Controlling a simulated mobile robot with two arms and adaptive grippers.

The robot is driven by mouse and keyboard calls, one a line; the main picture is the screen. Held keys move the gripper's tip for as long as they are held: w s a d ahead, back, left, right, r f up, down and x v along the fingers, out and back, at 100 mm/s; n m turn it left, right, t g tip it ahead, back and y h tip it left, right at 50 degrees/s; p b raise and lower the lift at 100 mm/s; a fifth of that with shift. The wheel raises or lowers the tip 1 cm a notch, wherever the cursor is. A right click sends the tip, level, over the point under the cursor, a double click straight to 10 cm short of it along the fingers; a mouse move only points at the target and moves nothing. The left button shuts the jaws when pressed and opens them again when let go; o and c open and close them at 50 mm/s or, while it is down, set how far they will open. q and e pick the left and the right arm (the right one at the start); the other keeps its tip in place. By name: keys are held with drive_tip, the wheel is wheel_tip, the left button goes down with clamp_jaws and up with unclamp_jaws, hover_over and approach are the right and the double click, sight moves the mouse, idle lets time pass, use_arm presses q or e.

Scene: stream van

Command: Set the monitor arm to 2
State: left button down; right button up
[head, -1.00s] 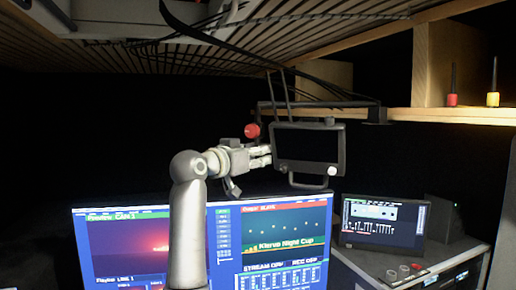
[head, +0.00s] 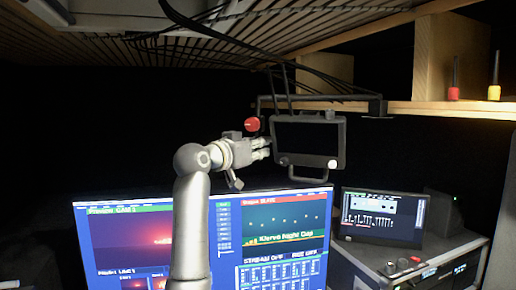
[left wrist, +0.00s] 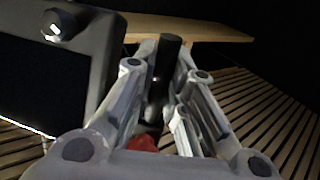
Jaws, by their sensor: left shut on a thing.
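The monitor arm (head: 318,97) is a dark bar under the wooden shelf. A small black monitor (head: 306,136) with a carry frame and a pale knob hangs from it. A red knob (head: 252,124) sits at the arm's left end and shows partly in the left wrist view (left wrist: 143,143). My left gripper (head: 264,148) is at the monitor's left side, just below the red knob. In the left wrist view its fingers are shut around a black upright bar (left wrist: 165,75), beside the monitor (left wrist: 45,75). No setting marks can be read. My right gripper is not in view.
A large lit screen (head: 285,225) stands below, with a smaller screen (head: 382,217) on a console at right. The wooden shelf (head: 460,109) holds a red and a yellow item. Black cables (head: 240,50) hang from the slatted ceiling. The space left of my arm looks empty.

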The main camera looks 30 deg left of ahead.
use_arm(q)
drive_tip(key=s+d+n+y, duration=0.2)
drive_tip(key=s+d+y, duration=0.2)
drive_tip(key=s+d, duration=0.4)
drive_tip(key=shift+d+n+b, duration=0.3)
drive_tip(key=shift+d+b, duration=0.15)
drive_tip(key=shift+d, duration=0.35)
drive_tip(key=shift+s, duration=0.1)
drive_tip(key=c, duration=1.5)
unclamp_jaws()
drive_tip(key=shift+o, duration=0.2)
drive_tip(key=s+d, duration=0.1)
drive_tip(key=s, duration=1.1)
